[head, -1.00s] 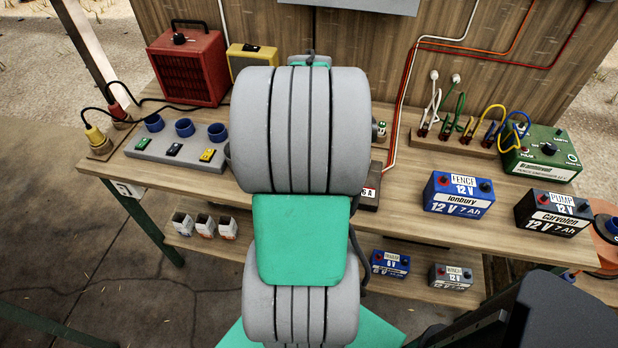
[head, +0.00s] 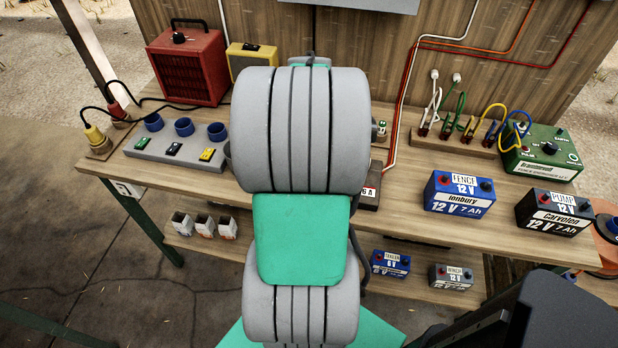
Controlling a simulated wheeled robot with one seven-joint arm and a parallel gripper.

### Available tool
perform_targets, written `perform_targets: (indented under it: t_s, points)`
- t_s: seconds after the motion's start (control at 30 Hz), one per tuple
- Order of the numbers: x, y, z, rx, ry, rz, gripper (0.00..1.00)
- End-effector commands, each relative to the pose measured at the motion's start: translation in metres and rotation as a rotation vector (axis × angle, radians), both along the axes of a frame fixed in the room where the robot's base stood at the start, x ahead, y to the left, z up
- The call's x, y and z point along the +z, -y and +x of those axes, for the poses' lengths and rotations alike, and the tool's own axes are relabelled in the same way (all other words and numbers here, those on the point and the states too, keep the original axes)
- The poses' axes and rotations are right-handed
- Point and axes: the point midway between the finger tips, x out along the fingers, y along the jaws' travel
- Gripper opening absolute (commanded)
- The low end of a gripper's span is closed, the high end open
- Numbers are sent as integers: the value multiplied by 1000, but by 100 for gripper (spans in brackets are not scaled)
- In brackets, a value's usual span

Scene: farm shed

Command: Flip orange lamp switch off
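My own grey and green arm fills the middle of the head view and hides the centre of the bench (head: 420,215). My gripper is not visible. A grey switch block (head: 132,151) stands on the bench at the left, with three blue sockets behind three small rocker switches: a green one (head: 142,143), a dark one with a light mark (head: 174,149) and a yellow one (head: 207,155). I cannot make out an orange lamp or a switch marked for it. The on or off positions of the rockers are too small to tell.
A red heater (head: 188,70) and a yellow box (head: 250,60) stand at the back left. Blue battery (head: 459,193), dark battery (head: 553,212), clip leads on a wooden block (head: 455,143) and a green fence energiser (head: 541,155) occupy the right. Smaller batteries lie on the lower shelf (head: 420,287).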

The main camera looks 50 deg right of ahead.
Motion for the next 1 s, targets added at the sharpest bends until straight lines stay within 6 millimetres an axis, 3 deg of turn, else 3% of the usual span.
perform_targets:
  t_s: [0.8, 1.0]
  points:
    - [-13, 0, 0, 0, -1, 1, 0]
    - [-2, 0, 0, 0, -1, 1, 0]
